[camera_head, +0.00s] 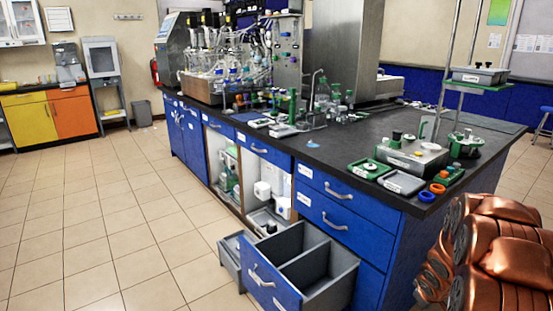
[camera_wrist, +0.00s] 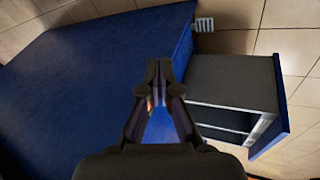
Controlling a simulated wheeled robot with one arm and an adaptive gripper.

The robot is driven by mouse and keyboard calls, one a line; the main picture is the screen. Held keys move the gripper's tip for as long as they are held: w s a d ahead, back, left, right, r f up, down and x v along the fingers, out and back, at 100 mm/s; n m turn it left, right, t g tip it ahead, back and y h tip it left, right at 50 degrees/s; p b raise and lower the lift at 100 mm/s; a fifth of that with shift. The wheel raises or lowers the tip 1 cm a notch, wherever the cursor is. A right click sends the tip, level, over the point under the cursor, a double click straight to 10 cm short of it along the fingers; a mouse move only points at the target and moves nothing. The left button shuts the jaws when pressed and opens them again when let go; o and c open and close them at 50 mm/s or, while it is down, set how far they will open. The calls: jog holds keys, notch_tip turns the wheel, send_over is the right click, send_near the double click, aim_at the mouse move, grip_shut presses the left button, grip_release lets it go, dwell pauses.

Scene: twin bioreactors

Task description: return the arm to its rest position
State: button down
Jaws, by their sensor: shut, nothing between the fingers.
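My gripper (camera_wrist: 158,68) shows in the wrist view with its fingertips together and nothing between them. It hangs in front of a blue cabinet side panel (camera_wrist: 75,80), apart from the open drawer (camera_wrist: 235,82) at its right. The gripper is not visible in the head view. There, a copper-coloured part of my arm (camera_head: 505,255) fills the lower right corner, close to the right end of the blue island bench (camera_head: 400,245).
The open grey drawer (camera_head: 335,285) with a blue front juts into the aisle. The black worktop (camera_head: 330,155) carries trays, bottles and a metal balance-like box (camera_head: 415,157). A bioreactor rig (camera_head: 225,65) stands at the back. The tiled floor (camera_head: 90,220) on the left is clear.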

jog(key=s+a+r+m+g+p, duration=0.1)
jog(key=s+a+r+p, duration=0.25)
jog(key=r, duration=0.45)
jog(key=s+a+r+m+g+p, duration=0.15)
jog(key=s+a+r, duration=0.3)
jog(key=r, duration=0.45)
jog(key=s+a+r+m+p, duration=0.1)
jog(key=s+a+r+p, duration=0.35)
jog(key=r, duration=0.35)
jog(key=s+a+r+g+y+p, duration=0.1)
jog(key=s+a+r+p, duration=0.2)
jog(key=s+a+r, duration=0.4)
jog(key=s+a+r+g+y+p, duration=0.2)
jog(key=s+a+r+p, duration=0.2)
jog(key=s+a+r, duration=0.3)
jog(key=s+a, duration=0.4)
jog(key=s, duration=0.2)
jog(key=shift+s+a+p, duration=0.3)
jog(key=shift+s, duration=0.05)
